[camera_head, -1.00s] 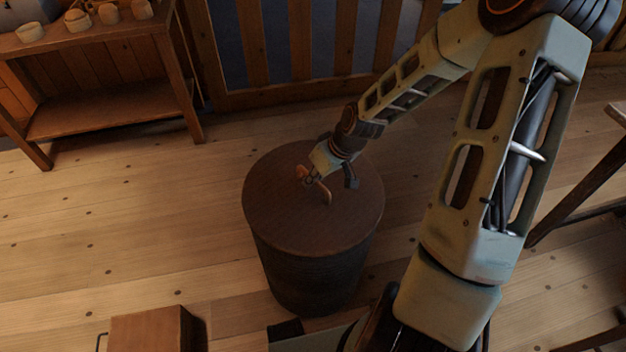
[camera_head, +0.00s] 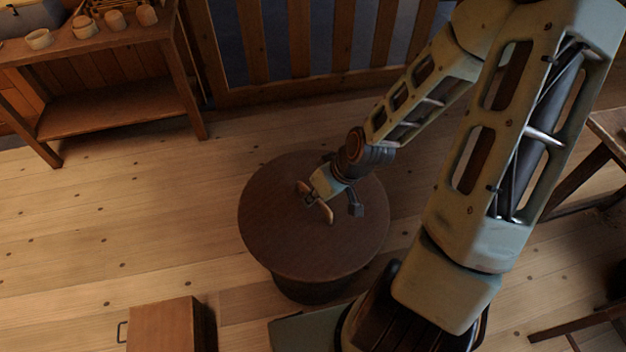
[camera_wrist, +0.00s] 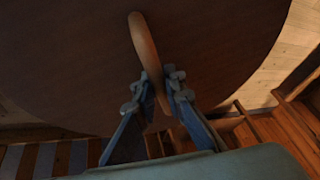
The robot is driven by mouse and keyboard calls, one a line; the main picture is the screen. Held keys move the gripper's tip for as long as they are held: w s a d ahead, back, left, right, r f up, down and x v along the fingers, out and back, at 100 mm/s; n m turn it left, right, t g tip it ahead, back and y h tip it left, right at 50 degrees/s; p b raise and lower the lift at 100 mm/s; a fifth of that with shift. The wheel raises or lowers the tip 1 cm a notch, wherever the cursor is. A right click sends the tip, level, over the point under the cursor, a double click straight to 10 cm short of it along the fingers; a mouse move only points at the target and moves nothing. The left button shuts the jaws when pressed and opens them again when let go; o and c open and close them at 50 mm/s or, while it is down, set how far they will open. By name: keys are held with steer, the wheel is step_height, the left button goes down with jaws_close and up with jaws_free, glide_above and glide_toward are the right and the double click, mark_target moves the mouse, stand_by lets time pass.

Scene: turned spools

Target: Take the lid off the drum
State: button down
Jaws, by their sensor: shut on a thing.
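The drum's lid (camera_head: 270,235) is a wide, dark brown disc with a curved wooden handle (camera_wrist: 144,42) on top. My gripper (camera_head: 318,199) is shut on this handle. In the wrist view my gripper (camera_wrist: 158,88) has a finger on each side of the handle, and the lid (camera_wrist: 70,60) fills most of the picture. The lid is raised above the dark drum (camera_head: 310,290), roughly over it. Only a low part of the drum's side shows; its rim and inside are hidden under the lid.
A wooden shelf table (camera_head: 105,120) with small cups and pots stands at the upper left. A brown box (camera_head: 160,326) with a wire handle is at the lower left. A slatted wooden rail (camera_head: 300,85) runs behind. The plank floor left of the drum is clear.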

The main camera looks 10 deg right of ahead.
mark_target(314, 218)
steer(key=shift+s+a+r, duration=0.1)
steer(key=shift+s+r, duration=0.4)
steer(key=shift+s, duration=0.2)
steer(key=p, duration=0.3)
steer(key=shift+w+a+r+p, duration=0.1)
steer(key=shift+a+r+p, duration=0.1)
steer(key=shift+r+p, duration=0.15)
steer(key=p, duration=0.3)
steer(key=shift+s+a+r+p, duration=0.15)
steer(key=shift+s+r+p, duration=0.1)
steer(key=shift+p, duration=0.15)
steer(key=p, duration=0.3)
steer(key=shift+s, duration=0.4)
steer(key=shift+s+f+p, duration=0.15)
steer(key=shift+s+p, duration=0.2)
steer(key=shift+p, duration=0.45)
steer(key=shift+s, duration=0.1)
steer(key=shift+p, duration=0.3)
steer(key=shift+r+p, duration=0.85)
steer(key=shift+r, duration=0.55)
